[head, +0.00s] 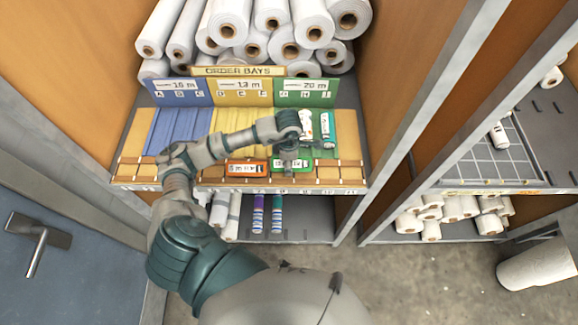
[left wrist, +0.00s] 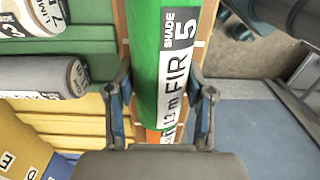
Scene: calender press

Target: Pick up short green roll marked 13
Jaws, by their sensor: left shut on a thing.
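The short green roll (head: 290,164) lies on the front ledge of the order bays in the head view. In the left wrist view the green roll (left wrist: 172,50) has a label reading "13 m FIR" and "SHADE 5". My left gripper (left wrist: 162,92) has one finger on each side of this roll and is shut on it. In the head view my left gripper (head: 290,150) is above the roll and hides part of it. The roll still appears to be at ledge level. My right gripper is not in view.
An orange-wrapped roll (head: 246,168) lies on the ledge just left of the green one. Yellow (head: 236,119) and blue (head: 180,130) bays lie to the left.

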